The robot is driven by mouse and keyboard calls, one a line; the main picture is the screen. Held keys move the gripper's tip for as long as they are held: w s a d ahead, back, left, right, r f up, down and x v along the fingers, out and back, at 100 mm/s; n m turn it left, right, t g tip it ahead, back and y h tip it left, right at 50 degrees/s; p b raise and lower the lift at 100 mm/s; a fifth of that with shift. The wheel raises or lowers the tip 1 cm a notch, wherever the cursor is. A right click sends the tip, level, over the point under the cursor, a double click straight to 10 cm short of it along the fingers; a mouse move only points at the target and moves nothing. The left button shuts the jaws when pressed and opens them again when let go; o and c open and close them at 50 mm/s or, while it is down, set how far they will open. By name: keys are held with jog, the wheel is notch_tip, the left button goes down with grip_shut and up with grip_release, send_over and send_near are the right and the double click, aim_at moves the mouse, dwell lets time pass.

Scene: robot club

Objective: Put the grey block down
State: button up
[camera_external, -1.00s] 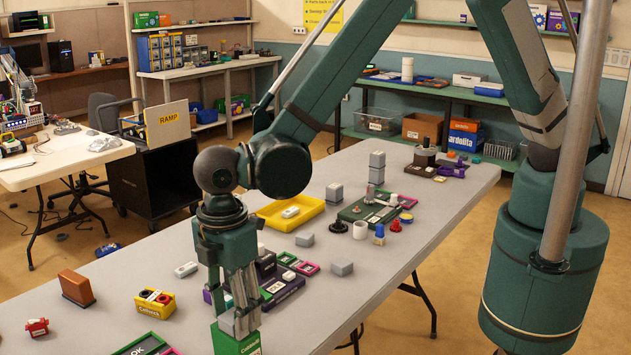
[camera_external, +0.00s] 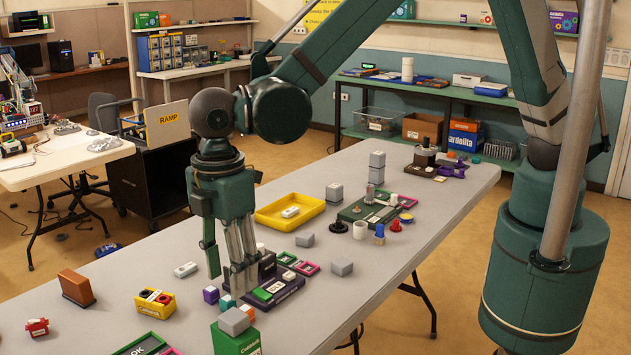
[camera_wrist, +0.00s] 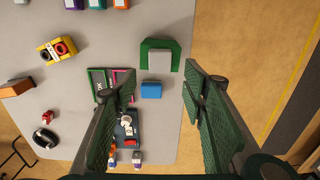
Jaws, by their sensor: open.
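My gripper (camera_external: 227,280) is open and empty, raised above and apart from the block. Its two fingers stand wide apart in the wrist view (camera_wrist: 158,82), with nothing between their pads.
Small coloured cubes and a dark purple tray (camera_external: 278,290) stand close behind the green box. A yellow box (camera_external: 156,303) with round parts and a brown block (camera_external: 76,287) are to the left.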

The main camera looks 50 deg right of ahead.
jog(key=shift+r, duration=1.35)
jog(key=w+d+r+m+t+y, duration=0.15)
jog(key=w+d+r, duration=0.3)
jog(key=d, duration=0.65)
jog(key=w+d+r+m, duration=0.3)
jog(key=d+r, duration=0.3)
jog(key=d, duration=0.4)
jog(key=w+d+r+m+t, duration=0.1)
jog(key=w+d+r+m, duration=0.3)
jog(key=d, duration=0.7)
jog(key=s+d+r+m+t, duration=0.1)
jog(key=s+d+r+m, duration=0.1)
jog(key=d, duration=0.8)
jog(key=s+d+r+m+t, duration=0.1)
jog(key=s+d+r+m, duration=0.15)
jog(key=d, duration=0.65)
jog(key=s+d+m+t, duration=0.1)
jog(key=s+d, duration=0.3)
jog(key=d, duration=0.4)
jog(key=s+d+f+m+t+h, duration=0.1)
jog(key=s+d+m, duration=0.3)
jog(key=d, duration=0.4)
jog(key=shift+s+t, duration=0.35)
